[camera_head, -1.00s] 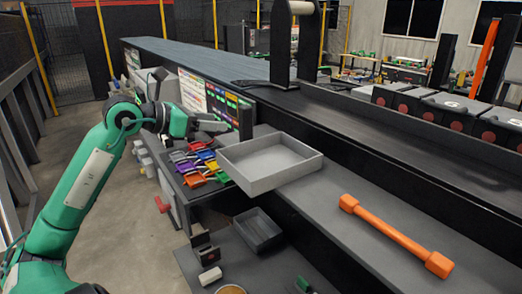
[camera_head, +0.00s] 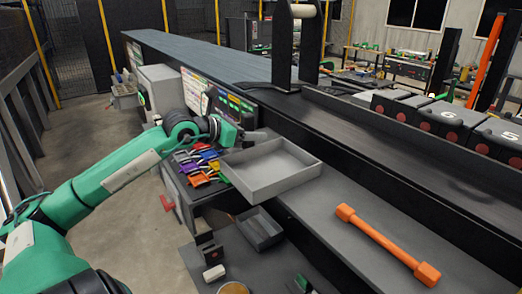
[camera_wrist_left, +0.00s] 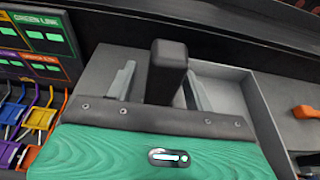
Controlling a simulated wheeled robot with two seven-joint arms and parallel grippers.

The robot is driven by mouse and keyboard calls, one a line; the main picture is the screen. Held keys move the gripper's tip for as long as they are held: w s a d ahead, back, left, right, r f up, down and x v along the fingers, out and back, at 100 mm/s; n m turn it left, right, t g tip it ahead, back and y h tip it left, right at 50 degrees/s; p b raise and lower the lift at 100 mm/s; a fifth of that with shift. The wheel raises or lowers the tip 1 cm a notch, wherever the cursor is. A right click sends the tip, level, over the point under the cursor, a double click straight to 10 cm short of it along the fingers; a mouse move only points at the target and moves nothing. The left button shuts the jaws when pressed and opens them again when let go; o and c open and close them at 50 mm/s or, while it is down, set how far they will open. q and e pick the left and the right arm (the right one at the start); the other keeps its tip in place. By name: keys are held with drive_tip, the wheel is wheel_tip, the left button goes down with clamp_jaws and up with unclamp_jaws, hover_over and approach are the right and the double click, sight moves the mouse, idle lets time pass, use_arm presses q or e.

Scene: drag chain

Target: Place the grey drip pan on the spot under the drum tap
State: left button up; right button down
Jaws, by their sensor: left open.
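The grey drip pan (camera_head: 268,190) is a shallow, empty rectangular tray with low walls. It lies level on the shelf beside the long dark bench, its left end near the colored tools. It also shows in the left wrist view (camera_wrist_left: 265,115), partly hidden by my gripper. My left gripper (camera_head: 256,136) is at the pan's far left corner and looks empty. In the left wrist view its two grey fingers (camera_wrist_left: 158,88) stand apart, a black block between them, with the pan behind. I cannot tell whether they touch the pan. No drum or tap can be made out.
An orange bar with thick ends (camera_head: 385,243) lies on the shelf to the right. A smaller dark grey tray (camera_head: 262,230) sits lower, below the pan. Several colored tools (camera_head: 200,165) and a sign panel (camera_head: 230,105) are left of the pan. Shelf between pan and bar is clear.

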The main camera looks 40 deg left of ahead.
use_arm(q)
drive_tip(key=shift+w+d+f, duration=0.15)
drive_tip(key=shift+w+f, duration=0.1)
drive_tip(key=shift+w, duration=0.35)
drive_tip(key=shift+c, duration=0.2)
drive_tip(key=c, duration=1.1)
clamp_jaws()
drive_tip(key=shift+r, duration=0.1)
